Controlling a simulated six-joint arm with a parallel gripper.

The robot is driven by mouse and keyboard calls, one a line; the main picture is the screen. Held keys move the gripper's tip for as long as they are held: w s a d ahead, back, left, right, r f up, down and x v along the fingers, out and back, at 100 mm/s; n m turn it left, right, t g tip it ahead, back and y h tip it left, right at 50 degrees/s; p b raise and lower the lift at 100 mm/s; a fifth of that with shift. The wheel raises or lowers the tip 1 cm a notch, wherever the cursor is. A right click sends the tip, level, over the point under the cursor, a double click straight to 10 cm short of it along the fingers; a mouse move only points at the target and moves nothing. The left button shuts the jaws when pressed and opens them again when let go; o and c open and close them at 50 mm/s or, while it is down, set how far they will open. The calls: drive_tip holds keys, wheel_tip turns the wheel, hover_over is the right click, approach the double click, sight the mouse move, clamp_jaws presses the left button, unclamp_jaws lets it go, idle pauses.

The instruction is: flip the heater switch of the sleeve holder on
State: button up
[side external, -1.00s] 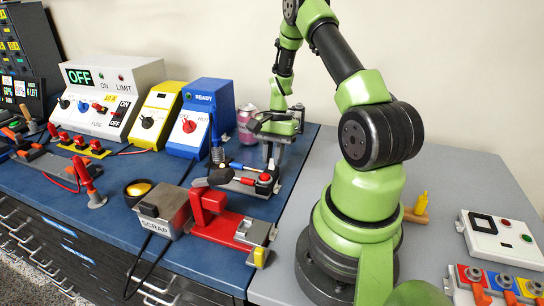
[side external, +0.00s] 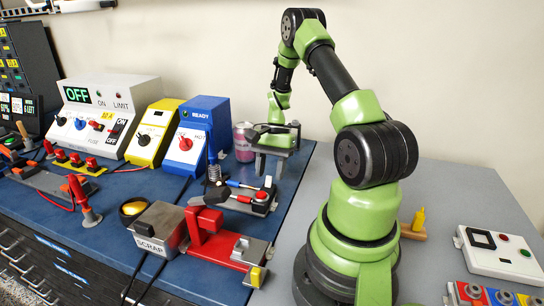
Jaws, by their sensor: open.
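The black and grey fixture (side external: 262,200) with red and blue handles stands near the right edge of the blue bench top; it may be the sleeve holder. I cannot make out a heater switch on it. The blue box (side external: 196,135) behind it is marked READY and HOT and has a red knob (side external: 185,144); I cannot read its setting. My gripper (side external: 270,168) is open, appears empty and points down, above and behind the black fixture and right of the blue box. My gripper appears apart from both. The fingertips are small in this view.
A pink canister (side external: 243,141) stands close to my gripper's left. A yellow box (side external: 152,133) and a white panel reading OFF (side external: 103,105) stand further left. A red clamp fixture (side external: 222,240) and a grey SCRAP bin (side external: 160,227) stand in front.

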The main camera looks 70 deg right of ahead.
drive_tip(key=v, duration=0.9)
drive_tip(key=w+a+r+n+t+h, duration=0.25)
drive_tip(key=a+r+n, duration=0.45)
drive_tip(key=a+r, duration=0.75)
drive_tip(key=s+a+r+n+t, duration=0.2)
drive_tip(key=s+a+n+t, duration=0.2)
drive_tip(key=s+a+n, duration=0.3)
drive_tip(key=s+a, duration=0.2)
drive_tip(key=a, duration=0.3)
drive_tip(key=shift+a+r+t, duration=0.25)
drive_tip(key=shift+r+t, duration=0.1)
drive_tip(key=shift+r, duration=0.05)
